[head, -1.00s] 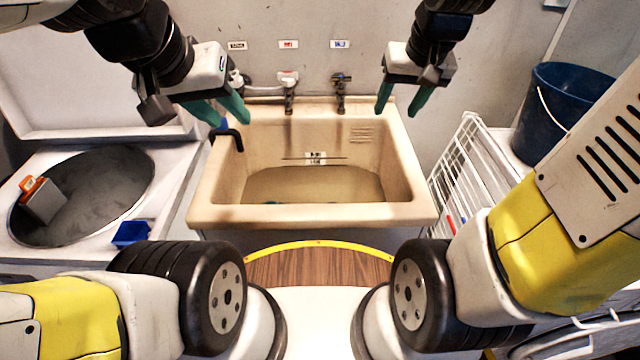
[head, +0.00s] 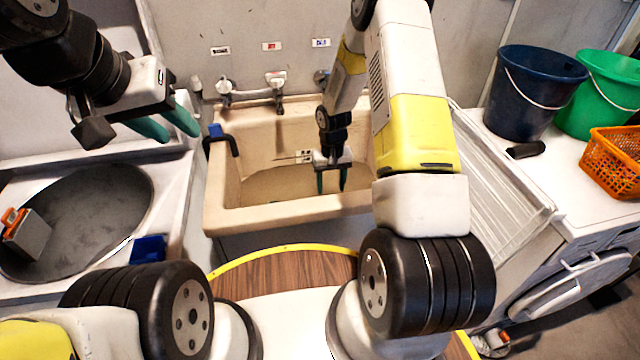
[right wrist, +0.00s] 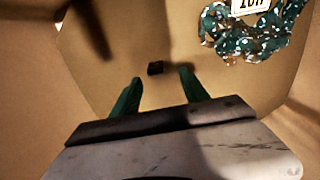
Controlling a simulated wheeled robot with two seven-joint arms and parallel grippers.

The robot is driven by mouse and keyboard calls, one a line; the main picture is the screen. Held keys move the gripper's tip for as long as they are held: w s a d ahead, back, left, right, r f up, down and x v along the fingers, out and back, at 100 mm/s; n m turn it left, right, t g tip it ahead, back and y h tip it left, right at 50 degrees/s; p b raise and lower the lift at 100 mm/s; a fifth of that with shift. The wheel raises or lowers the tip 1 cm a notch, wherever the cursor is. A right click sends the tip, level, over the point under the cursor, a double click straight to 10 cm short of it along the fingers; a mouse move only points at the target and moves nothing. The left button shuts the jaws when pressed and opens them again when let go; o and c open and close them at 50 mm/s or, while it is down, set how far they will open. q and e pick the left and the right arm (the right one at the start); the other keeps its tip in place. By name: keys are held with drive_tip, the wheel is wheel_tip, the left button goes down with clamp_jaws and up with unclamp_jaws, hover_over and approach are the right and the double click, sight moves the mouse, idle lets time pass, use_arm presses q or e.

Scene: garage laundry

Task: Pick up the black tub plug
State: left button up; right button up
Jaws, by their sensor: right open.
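The black tub plug (right wrist: 155,68) is a small dark block on the floor of the beige sink, seen in the right wrist view just beyond and between my fingertips. I cannot make it out in the head view. My right gripper (head: 331,182) points down inside the sink basin (head: 290,219), with its teal fingers apart. In the right wrist view the open right gripper (right wrist: 155,88) has nothing between its fingers. My left gripper (head: 170,128) hangs to the left of the sink, its two teal fingers apart and nothing seen between them.
A teal, glittering chain-like heap (right wrist: 255,35) with a white tag lies in the basin. Taps (head: 275,90) line the back wall. A black hook-shaped item (head: 222,141) sits on the sink's left rim. Blue (head: 530,90) and green (head: 603,92) buckets and an orange basket (head: 612,165) stand right.

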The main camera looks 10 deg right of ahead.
drive_tip(key=f, duration=0.7)
drive_tip(key=shift+s+d+f, duration=0.25)
drive_tip(key=shift+s+d, duration=0.05)
clamp_jaws()
